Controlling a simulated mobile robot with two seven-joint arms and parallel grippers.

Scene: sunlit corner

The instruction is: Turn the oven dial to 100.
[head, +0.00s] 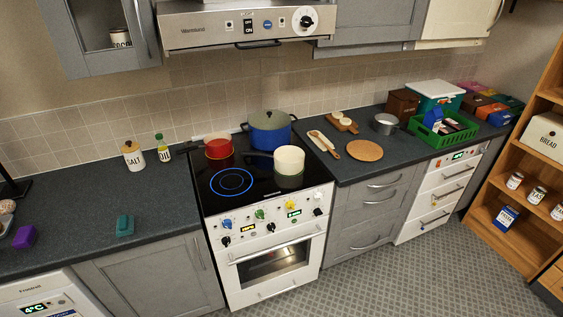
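The white oven (273,255) is built into the stove in the middle of the head view, with its door shut. Its front panel carries several dials: a blue one (227,223) at the left, a green one (260,214) and a yellow one (290,203), with black-pointered ones (226,241) below. A yellow-lit display (248,228) and a green-lit display (294,213) sit between them. The dial markings and display digits are too small to read, and I cannot tell which dial is the oven's. Neither of my grippers is in view.
On the black cooktop (215,196) stand a red pot (219,149), a blue pot (270,136) and a cream pot (289,161). One cooking ring glows blue. The patterned floor (400,275) before the oven is clear. A wooden shelf (490,215) stands at the right.

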